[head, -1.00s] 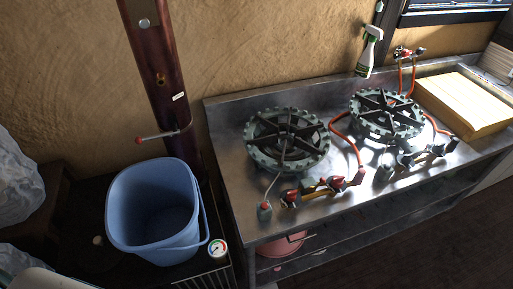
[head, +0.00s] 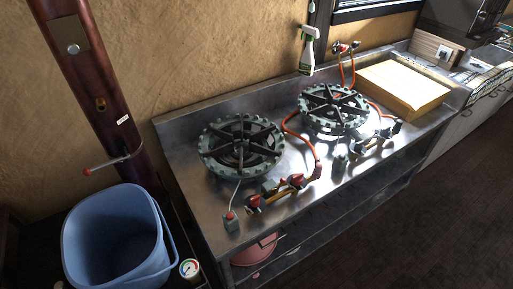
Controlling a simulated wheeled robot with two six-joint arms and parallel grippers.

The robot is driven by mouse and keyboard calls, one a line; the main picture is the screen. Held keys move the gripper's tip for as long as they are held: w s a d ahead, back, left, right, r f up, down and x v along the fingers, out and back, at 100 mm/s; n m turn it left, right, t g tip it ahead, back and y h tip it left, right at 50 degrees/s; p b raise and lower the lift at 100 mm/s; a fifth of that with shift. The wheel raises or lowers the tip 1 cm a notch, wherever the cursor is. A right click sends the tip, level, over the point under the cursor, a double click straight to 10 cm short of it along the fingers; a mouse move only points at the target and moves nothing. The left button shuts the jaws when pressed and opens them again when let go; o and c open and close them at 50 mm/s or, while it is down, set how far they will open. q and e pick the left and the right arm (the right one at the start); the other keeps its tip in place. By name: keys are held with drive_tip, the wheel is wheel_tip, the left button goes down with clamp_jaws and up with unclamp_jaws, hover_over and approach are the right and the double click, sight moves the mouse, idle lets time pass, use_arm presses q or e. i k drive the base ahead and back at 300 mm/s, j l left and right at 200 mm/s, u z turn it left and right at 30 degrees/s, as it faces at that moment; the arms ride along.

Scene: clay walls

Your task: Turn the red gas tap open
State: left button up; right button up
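A manifold with red tap knobs (head: 296,181) sits at the front of the left gas burner (head: 241,146) on the steel bench. A second red knob (head: 253,202) is at its left end. At the back wall, a small fitting with red parts (head: 346,47) joins orange hoses (head: 341,72). I cannot tell which of these is the red gas tap, or whether any is open. The right burner (head: 333,108) has a manifold with dark knobs (head: 377,143). Neither of my grippers is in view.
A blue bucket (head: 112,240) stands left of the steel bench (head: 190,207), by a dark red pipe (head: 85,90). A dial gauge (head: 189,268) is beside it. A spray bottle (head: 308,50) is at the wall. Floor at right is clear.

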sight(342, 47)
drive_tip(key=i+l+z, duration=0.1)
drive_tip(key=l, duration=0.3)
drive_tip(key=i+l, duration=0.2)
drive_tip(key=l, duration=0.25)
drive_tip(key=i+l+z, duration=0.15)
drive_tip(key=l, duration=0.25)
